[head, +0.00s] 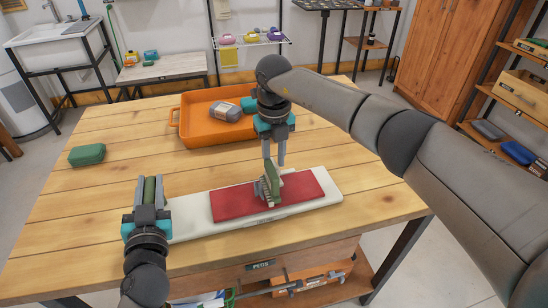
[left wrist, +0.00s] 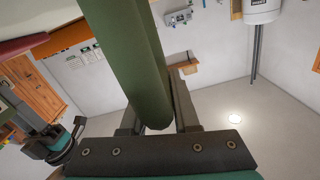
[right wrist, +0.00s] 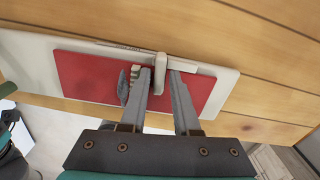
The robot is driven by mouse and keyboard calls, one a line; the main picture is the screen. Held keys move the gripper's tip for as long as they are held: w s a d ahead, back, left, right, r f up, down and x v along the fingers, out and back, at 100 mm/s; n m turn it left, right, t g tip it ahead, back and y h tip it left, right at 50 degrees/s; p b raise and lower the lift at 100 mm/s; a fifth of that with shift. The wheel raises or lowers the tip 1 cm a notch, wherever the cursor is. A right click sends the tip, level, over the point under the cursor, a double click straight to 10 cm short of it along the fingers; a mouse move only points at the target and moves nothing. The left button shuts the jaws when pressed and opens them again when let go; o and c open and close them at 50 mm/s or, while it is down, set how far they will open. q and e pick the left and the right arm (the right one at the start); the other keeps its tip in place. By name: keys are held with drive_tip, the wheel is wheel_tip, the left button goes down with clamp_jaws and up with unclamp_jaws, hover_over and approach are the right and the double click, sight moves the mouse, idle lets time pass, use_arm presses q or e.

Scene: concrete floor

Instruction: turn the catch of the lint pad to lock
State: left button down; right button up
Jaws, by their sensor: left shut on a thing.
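A red pad (head: 228,205) lies on a long white board (head: 190,228) near the table's front edge. A small upright catch (head: 270,184) stands on it near the middle; a pale lever (right wrist: 160,66) and a grey toothed part (right wrist: 134,76) show in the right wrist view. My right gripper (head: 274,163) points down over the catch. Its fingers (right wrist: 163,82) are apart, with the lever between them; whether they touch it I cannot tell. My left gripper (head: 150,192) is shut on a long green bar (left wrist: 135,60) at the board's left end.
A green block (head: 87,154) lies at the left. The table between them is clear. My right arm crosses the right side.

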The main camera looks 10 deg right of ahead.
clamp_jaws()
idle(0.4)
drive_tip(key=shift+m, duration=0.7)
unclamp_jaws()
drive_tip(key=shift+r, duration=0.15)
